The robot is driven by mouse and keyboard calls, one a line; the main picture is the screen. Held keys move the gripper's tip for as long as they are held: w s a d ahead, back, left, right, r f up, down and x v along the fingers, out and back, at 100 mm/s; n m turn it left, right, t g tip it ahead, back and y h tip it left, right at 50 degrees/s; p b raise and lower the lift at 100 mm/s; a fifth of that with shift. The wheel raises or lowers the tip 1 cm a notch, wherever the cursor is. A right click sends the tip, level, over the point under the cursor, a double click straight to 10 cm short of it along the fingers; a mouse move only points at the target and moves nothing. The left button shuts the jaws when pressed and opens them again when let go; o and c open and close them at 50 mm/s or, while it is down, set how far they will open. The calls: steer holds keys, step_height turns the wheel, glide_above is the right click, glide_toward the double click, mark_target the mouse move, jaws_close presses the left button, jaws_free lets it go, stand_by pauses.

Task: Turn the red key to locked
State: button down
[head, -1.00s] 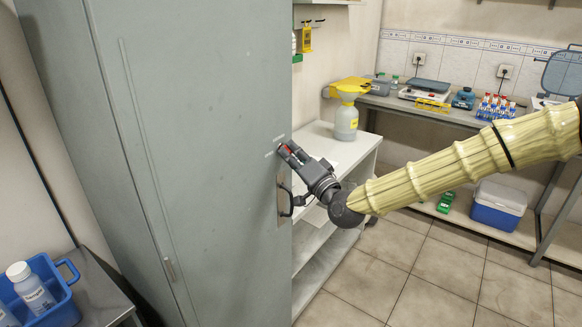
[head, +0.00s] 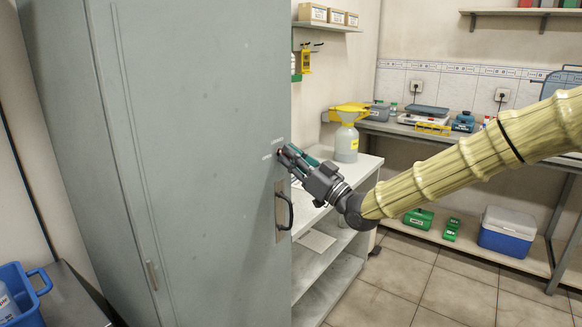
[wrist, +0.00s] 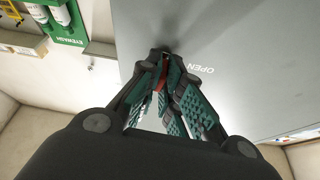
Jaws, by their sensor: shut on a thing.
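The red key (wrist: 161,74) shows in the wrist view as a small red strip between my fingers at the cabinet face. My gripper (wrist: 163,68) is shut on it, with teal pads on both sides. In the head view my gripper (head: 284,153) reaches the grey cabinet door (head: 215,200) from the right, near its right edge, above the handle (head: 285,212). There the key is almost wholly hidden by the fingers. An "OPEN" label (wrist: 195,70) reads upside down beside the key in the wrist view. The key's exact angle is hard to tell.
A white shelf unit (head: 330,245) stands right of the cabinet, with a yellow-topped bottle (head: 347,143) on it. A blue cooler (head: 506,230) sits on the low shelf behind my arm. A blue caddy (head: 22,297) is at the lower left. The floor between is clear.

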steer(key=shift+f+n+g+y+b, duration=0.1)
steer(key=shift+n+g+y+b, duration=0.3)
steer(key=shift+n, duration=0.4)
steer(key=c, duration=1.6)
jaws_free()
steer(key=v, duration=1.2)
steer(key=shift+w, duration=0.1)
